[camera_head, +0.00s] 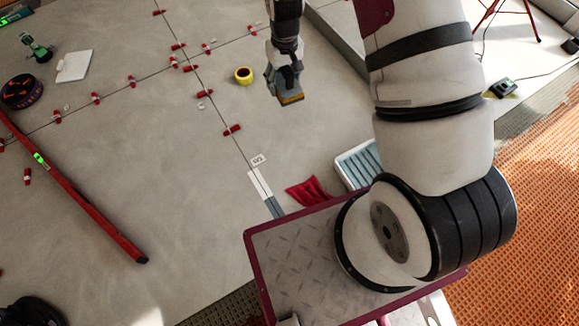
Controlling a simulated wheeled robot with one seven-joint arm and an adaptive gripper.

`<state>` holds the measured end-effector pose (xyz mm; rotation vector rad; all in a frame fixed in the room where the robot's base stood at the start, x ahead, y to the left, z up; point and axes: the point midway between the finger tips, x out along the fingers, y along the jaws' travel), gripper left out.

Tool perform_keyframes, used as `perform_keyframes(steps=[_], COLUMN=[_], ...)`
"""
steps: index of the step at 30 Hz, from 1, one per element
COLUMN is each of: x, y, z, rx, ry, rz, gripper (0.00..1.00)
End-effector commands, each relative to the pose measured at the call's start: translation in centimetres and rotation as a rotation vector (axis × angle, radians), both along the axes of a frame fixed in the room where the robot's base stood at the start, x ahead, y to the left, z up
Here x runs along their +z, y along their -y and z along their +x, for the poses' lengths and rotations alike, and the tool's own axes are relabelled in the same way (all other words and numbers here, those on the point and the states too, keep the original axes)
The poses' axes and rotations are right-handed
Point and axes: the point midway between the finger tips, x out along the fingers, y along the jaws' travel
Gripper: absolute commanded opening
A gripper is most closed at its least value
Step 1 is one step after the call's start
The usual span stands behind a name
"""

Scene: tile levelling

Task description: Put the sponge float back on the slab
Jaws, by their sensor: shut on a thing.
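My gripper (284,82) hangs at the upper middle, shut on the sponge float (291,98). The float's yellow-orange edge shows below the fingers; most of the rest is hidden by the gripper. The float looks to be above the pale grey slab (190,190), but I cannot tell whether it touches it. The slab is a wide tiled floor with dark joint lines.
A yellow tape roll (244,75) lies left of the gripper. Several red levelling clips (232,130) stand along the joints. A red level (75,185), red cloth (308,191) and blue-white tray (359,163) are around. Bare slab lies below the gripper.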

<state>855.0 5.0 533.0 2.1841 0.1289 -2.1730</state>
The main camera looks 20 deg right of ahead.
Motion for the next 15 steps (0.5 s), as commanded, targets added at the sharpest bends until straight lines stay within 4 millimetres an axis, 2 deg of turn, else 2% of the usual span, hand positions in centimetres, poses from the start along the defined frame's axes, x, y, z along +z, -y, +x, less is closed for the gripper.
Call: perform_keyframes(steps=[1,3,8,12,15], x=[-3.9,-8.0,-17.5,-25.4,-30.0], y=[0.0,0.0,0.1,0.2,0.3], z=[0.2,0.5,0.3,-0.7,-1.7], rx=[0.007,0.017,0.044,0.063,0.076], ry=[-0.008,-0.007,-0.007,-0.006,-0.004], rz=[0.000,0.000,-0.003,-0.007,-0.011], gripper=[0.00,0.00,0.00,0.00,0.00])
